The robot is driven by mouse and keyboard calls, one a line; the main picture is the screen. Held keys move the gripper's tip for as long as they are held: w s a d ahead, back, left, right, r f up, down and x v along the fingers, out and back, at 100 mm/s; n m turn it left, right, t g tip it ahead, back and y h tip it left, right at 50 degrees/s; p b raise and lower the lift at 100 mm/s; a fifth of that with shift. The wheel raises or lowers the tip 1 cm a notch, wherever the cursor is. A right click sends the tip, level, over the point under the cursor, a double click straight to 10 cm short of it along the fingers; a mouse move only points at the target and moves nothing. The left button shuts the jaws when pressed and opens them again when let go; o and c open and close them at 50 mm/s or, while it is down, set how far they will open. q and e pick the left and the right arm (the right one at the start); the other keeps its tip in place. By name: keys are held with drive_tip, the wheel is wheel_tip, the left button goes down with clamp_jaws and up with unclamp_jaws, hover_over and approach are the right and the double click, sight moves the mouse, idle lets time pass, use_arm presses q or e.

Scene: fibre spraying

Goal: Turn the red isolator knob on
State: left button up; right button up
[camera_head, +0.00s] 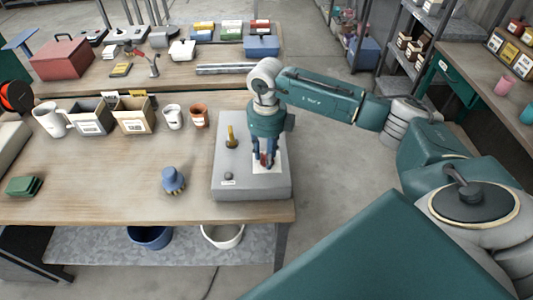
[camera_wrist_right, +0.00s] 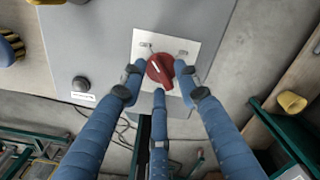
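The red isolator knob (camera_wrist_right: 160,69) sits on a white plate (camera_wrist_right: 188,45) on the grey box (camera_head: 229,188). Its raised bar is tilted in the right wrist view; the small marks above it are too small to read. In the head view the knob (camera_head: 265,159) is partly hidden by my fingers. My right gripper (camera_wrist_right: 159,78) has three blue fingers spread around the knob, one on each side and one below. Slight gaps seem to show between fingertips and knob, and I see no clear grip. My left gripper is in neither view.
The box also carries a yellow lever (camera_head: 231,136) and a dark button (camera_head: 228,176). A blue knobbed object (camera_head: 173,180) stands left of the box. Cups and bins (camera_head: 134,116) line the bench's back.

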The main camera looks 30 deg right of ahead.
clamp_jaws()
drive_tip(key=shift+m, duration=0.3)
drive_tip(key=shift+m+b, duration=0.4)
drive_tip(key=shift+b, duration=0.1)
drive_tip(key=m+b, duration=0.1)
drive_tip(key=m, duration=0.1)
drive_tip(key=m+b, duration=0.1)
drive_tip(key=m, duration=0.2)
drive_tip(key=shift+w+a, duration=0.1)
drive_tip(key=shift+w, duration=0.1)
drive_tip(key=m+b, duration=0.1)
drive_tip(key=m, duration=0.3)
drive_tip(key=shift+w+m+b, duration=0.15)
drive_tip(key=shift+m+b, duration=0.15)
drive_tip(key=shift+b, duration=0.1)
use_arm(q)
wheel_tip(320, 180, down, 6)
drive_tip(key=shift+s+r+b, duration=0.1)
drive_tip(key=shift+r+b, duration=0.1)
drive_tip(key=shift+b, duration=0.2)
use_arm(e)
drive_tip(key=m, duration=0.4)
drive_tip(key=shift+w+r+m, duration=0.1)
drive_tip(key=shift+r+m, duration=0.05)
drive_tip(key=shift+m, duration=0.55)
